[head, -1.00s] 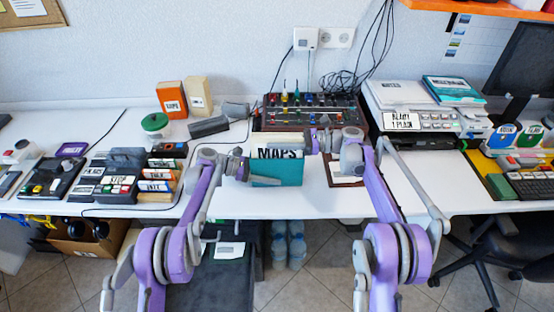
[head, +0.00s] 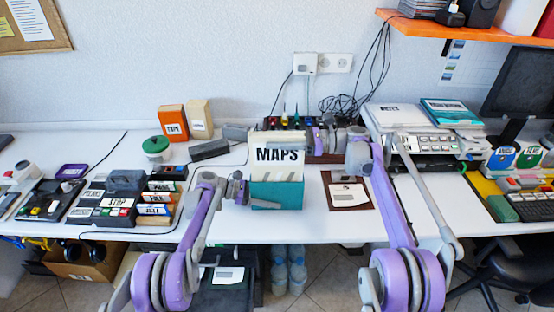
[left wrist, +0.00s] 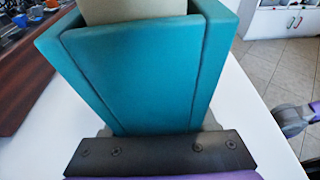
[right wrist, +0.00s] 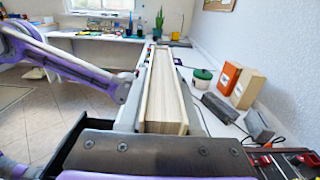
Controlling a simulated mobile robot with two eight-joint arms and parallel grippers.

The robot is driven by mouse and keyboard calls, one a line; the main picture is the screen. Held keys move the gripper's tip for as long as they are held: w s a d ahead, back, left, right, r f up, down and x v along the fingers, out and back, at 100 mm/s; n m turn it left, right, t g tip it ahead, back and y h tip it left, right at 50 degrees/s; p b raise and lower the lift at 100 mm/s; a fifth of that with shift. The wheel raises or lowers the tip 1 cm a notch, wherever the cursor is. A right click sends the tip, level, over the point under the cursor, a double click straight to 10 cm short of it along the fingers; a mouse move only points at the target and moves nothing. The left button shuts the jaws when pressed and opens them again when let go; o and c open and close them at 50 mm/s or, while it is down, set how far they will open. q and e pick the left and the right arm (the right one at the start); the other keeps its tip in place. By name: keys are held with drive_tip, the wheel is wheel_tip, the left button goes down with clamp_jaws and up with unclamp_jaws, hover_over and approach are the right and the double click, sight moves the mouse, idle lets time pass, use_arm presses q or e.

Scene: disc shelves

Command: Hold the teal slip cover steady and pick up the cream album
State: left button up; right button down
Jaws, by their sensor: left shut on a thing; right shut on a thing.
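The cream album (head: 277,160), marked MAPS, stands upright with much of its front above the teal slip cover (head: 276,195), its lower end still inside. The cover stands near the table's front edge. My left gripper (head: 246,190) is shut on the cover's left side. The left wrist view shows the cover (left wrist: 135,75) close up, with the album (left wrist: 130,10) rising from it. My right gripper (head: 306,150) is shut on the album's upper right part. In the right wrist view the album (right wrist: 165,100) lies between the fingers.
A mixer with coloured knobs (head: 285,124) stands behind the album. A brown board with a white card (head: 347,194) lies to the right. Orange (head: 173,122) and cream (head: 199,118) boxes and a green-lidded jar (head: 157,147) stand at the back left.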

wheel_tip(320, 180, up, 9)
drive_tip(key=shift+r, duration=0.1)
idle(0.3)
use_arm(q)
drive_tip(key=o, duration=1.1)
drive_tip(key=shift+c, duration=0.2)
